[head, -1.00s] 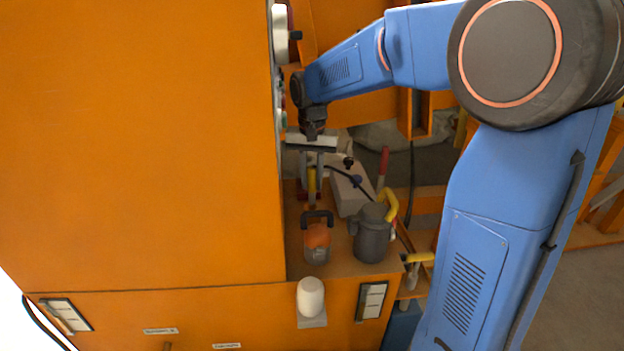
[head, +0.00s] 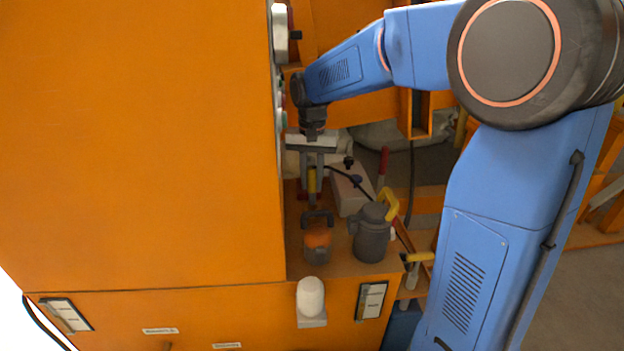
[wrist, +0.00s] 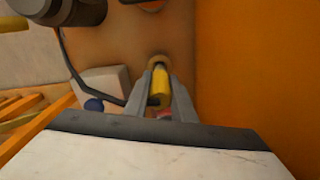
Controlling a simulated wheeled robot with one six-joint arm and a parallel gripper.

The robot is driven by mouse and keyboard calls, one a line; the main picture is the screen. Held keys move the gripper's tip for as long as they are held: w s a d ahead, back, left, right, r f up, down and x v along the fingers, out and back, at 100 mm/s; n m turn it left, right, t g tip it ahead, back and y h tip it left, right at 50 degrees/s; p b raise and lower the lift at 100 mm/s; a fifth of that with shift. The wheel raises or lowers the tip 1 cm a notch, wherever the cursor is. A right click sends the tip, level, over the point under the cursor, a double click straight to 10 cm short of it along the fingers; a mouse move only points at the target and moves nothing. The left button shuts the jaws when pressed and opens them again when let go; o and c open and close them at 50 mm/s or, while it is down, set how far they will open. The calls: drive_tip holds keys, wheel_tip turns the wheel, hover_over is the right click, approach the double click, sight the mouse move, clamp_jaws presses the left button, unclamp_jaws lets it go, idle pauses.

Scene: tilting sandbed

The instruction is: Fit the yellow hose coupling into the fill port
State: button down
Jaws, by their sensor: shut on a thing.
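My gripper (head: 313,203) points down beside the tall orange cabinet wall, above a brown shelf. Its two grey fingers are shut on the yellow hose coupling (head: 312,181). In the wrist view the coupling (wrist: 160,86) lies between the fingers (wrist: 160,88), with a tan round piece at its far end. I cannot tell whether that piece is the fill port or part of the coupling, nor whether they touch. Something red shows near the finger bases. The fill port cannot be made out surely in the head view.
An orange-and-grey container with a dark handle (head: 317,246) stands in front of my gripper. A dark grey jug with a yellow handle (head: 371,236) and a pale box (head: 351,190) with a black cable are to the right. The cabinet wall (head: 150,140) is close on the left.

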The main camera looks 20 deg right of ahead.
sight(312, 193)
drive_tip(key=shift+f, duration=2.55)
drive_tip(key=c, duration=1.4)
unclamp_jaws()
wheel_tip(312, 193, up, 17)
drive_tip(key=shift+f, duration=0.1)
drive_tip(key=shift+r, duration=0.3)
